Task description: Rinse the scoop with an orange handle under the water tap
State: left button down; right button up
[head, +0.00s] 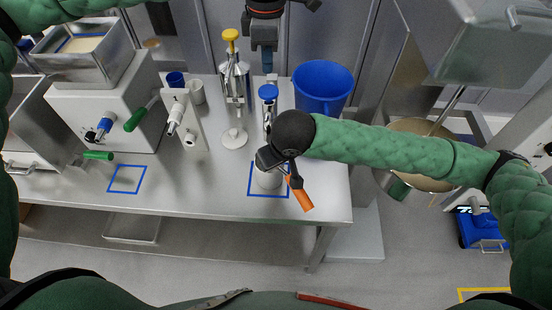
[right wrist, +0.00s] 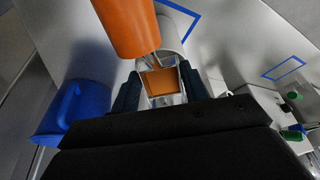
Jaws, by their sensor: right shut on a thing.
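The scoop's orange handle (head: 301,197) sticks out below my right gripper (head: 277,157) in the head view, over the table's front part. In the right wrist view the handle (right wrist: 124,25) is at the top. My right gripper (right wrist: 160,88) is shut on the scoop's metal part, which has an orange-brown patch inside. A slim metal tap with a blue top (head: 268,92) stands just behind the right gripper; its lower part is hidden. My left gripper (head: 264,45) hangs behind and above this tap, pointing down; its jaw opening is unclear.
A pale round piece (head: 267,180) sits in a blue square below my right gripper. A blue pitcher (head: 322,88) stands right of the tap. A yellow-topped dispenser (head: 233,75) and a white machine (head: 100,105) are left. The table's front left is mostly clear.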

aim_at(268, 90)
pick_arm(q)
jog(key=shift+f, duration=1.85)
jog(key=shift+f, duration=1.45)
dwell(2.2)
jog(key=shift+r, duration=3.55)
